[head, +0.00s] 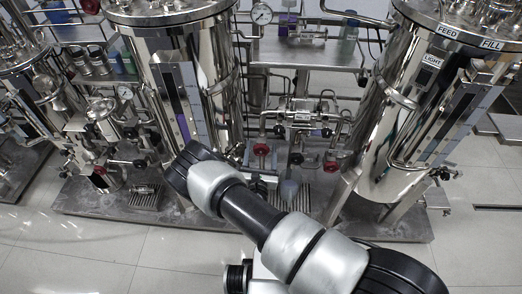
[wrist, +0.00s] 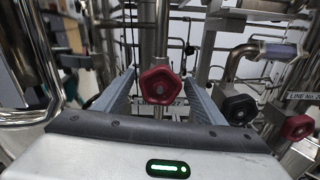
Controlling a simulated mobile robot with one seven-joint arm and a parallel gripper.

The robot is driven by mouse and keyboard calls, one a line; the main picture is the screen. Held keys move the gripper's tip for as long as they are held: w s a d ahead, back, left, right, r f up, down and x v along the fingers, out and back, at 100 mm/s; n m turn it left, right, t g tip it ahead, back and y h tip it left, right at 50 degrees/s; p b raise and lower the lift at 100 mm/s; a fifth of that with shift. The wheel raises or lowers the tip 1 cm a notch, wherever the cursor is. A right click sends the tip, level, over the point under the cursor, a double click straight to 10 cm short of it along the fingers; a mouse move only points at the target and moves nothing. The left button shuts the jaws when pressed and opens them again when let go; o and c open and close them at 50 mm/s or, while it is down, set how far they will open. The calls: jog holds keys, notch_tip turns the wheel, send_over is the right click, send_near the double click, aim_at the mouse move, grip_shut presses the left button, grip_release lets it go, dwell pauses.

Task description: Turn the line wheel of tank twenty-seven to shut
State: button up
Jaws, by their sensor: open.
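A red handwheel (wrist: 160,86) stands between the two fingers of my gripper (wrist: 160,100) in the wrist view. The fingers are open, one on each side of it, with a gap showing at both sides. I cannot tell how deep it sits between them. In the head view a red wheel (head: 261,149) shows low between two steel tanks, just beyond my arm. A second red wheel (wrist: 297,127) is at the right edge of the wrist view, below a plate reading "LINE No. 2", cut off. No tank number is readable in full.
A black handwheel (wrist: 238,108) stands close right of my gripper, under a bent steel pipe (wrist: 238,62). The right tank (head: 405,110) and left tank (head: 185,75) flank the piping. Their skid (head: 385,228) has a raised edge; the tiled floor in front is clear.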

jog(key=s+p, duration=0.1)
jog(key=s, duration=1.6)
jog(key=shift+s+a, duration=0.2)
jog(key=shift+a, duration=0.1)
